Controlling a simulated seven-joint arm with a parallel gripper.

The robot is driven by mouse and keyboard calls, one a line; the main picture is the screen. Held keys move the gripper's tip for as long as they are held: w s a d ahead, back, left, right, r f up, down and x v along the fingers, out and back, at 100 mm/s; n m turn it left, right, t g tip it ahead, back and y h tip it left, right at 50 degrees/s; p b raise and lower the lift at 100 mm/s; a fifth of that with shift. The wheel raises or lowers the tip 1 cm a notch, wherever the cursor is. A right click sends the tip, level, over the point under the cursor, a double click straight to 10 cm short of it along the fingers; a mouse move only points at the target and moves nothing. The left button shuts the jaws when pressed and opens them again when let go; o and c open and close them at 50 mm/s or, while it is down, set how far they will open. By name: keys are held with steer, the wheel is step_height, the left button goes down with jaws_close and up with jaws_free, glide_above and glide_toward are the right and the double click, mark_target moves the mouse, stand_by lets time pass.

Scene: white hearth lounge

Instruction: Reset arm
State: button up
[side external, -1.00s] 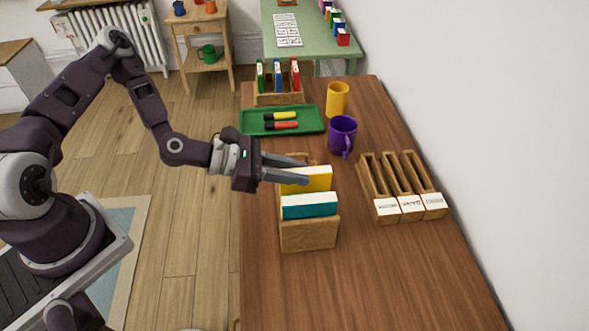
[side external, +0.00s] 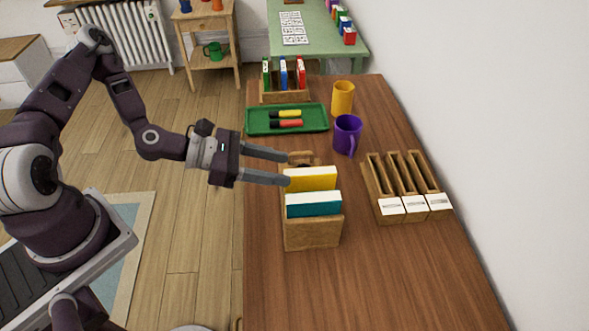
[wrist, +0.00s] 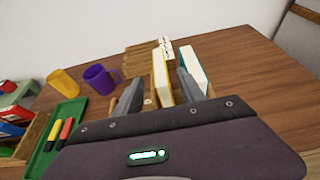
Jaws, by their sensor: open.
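My gripper (side external: 287,168) is open and empty in the side external view. Its fingertips are beside the left end of the yellow book (side external: 311,180), at the back of a wooden holder (side external: 312,236). A teal book (side external: 313,204) stands in front of the yellow one in the same holder. In the wrist view, the fingers (wrist: 160,95) are spread, with the yellow book (wrist: 162,78) showing between them and the teal-edged book (wrist: 193,70) just to its right. I cannot tell the exact gap between fingertips and book.
A wooden rack with several slots (side external: 378,182) and white labels stands to the right. A purple mug (side external: 347,135), a yellow cup (side external: 342,97) and a green tray (side external: 254,122) with two markers lie behind. Farther back is a crate of books (side external: 285,97). The front of the table is clear.

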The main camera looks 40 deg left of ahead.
steer(key=shift+s+a+r+m+g, duration=0.2)
steer(key=shift+s+a+m+g, duration=0.15)
steer(key=shift+s+a, duration=0.3)
steer(key=s+a+f+m+g+y, duration=0.2)
steer(key=s+a+m+g+y, duration=0.15)
steer(key=m, duration=0.65)
steer(key=s+a+r+m+g+y, duration=0.1)
steer(key=a+r+m+y, duration=0.6)
steer(key=r+m, duration=0.15)
steer(key=s+d+r+m+t, duration=0.1)
steer(key=s+d+r+m, duration=0.3)
steer(key=s+r, duration=1)
steer(key=r+m+h, duration=0.1)
steer(key=m, duration=0.2)
steer(key=shift+s+d+r+m, duration=0.15)
steer(key=shift+d+r+m, duration=0.05)
steer(key=shift+r+m, duration=0.2)
